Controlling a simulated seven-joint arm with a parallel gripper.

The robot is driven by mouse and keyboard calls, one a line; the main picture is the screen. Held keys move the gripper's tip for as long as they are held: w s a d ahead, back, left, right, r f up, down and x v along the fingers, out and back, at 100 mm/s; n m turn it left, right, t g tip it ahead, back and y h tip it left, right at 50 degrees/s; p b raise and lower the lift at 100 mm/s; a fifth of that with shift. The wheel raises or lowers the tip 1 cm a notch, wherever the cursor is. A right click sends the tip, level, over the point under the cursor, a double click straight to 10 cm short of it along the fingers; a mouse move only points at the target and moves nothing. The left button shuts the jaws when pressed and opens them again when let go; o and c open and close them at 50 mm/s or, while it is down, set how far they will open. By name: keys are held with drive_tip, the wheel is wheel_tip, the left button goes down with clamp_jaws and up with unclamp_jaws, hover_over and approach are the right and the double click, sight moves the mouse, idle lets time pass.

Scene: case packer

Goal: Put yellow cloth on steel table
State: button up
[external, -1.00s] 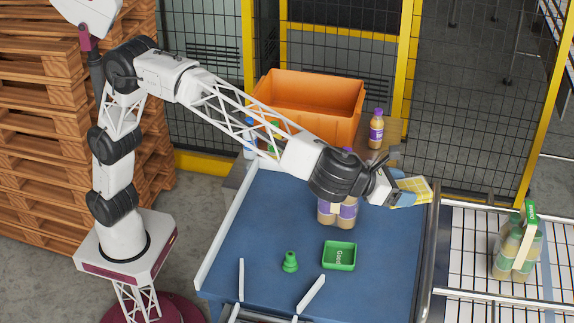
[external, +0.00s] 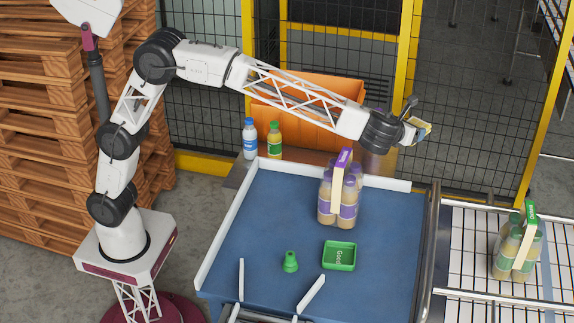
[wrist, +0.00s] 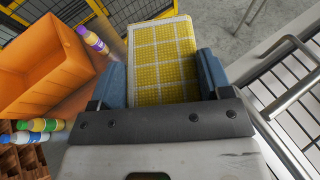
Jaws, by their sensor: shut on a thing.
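The yellow checked cloth (external: 424,128) is held up in the air beyond the back right corner of the blue-topped table (external: 240,225). My gripper (external: 414,130) is shut on it. In the wrist view the cloth (wrist: 163,58) lies flat between the two blue fingers of my gripper (wrist: 162,78) and sticks out beyond them. A brown-grey surface (external: 238,172) shows behind the blue top, under the crate and bottles. I cannot tell for sure which surface is the steel table.
An orange crate (external: 325,88) stands at the back, with a blue-label bottle (external: 249,142) and a green-capped bottle (external: 274,143) near it. A purple-capped bottle (wrist: 93,42) stands beside the crate. A bottle pack (external: 339,200), green tray (external: 339,257) and green piece (external: 290,263) are on the blue top.

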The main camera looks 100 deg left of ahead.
drive_tip(key=s+a+f+n+g+y, duration=0.1)
drive_tip(key=s+a+f+n+g, duration=0.15)
drive_tip(key=a+f, duration=0.45)
drive_tip(key=n+g+h, duration=0.1)
drive_tip(key=n+g, duration=0.9)
drive_tip(key=g, duration=0.1)
hover_over(370, 171)
drive_tip(key=d, duration=0.4)
wheel_tip(370, 171, down, 19)
drive_tip(key=shift+w, duration=0.2)
drive_tip(key=shift+f, duration=0.1)
drive_tip(key=shift+f, duration=3.1)
drive_tip(key=shift+f, duration=1.85)
drive_tip(key=shift+f, duration=0.15)
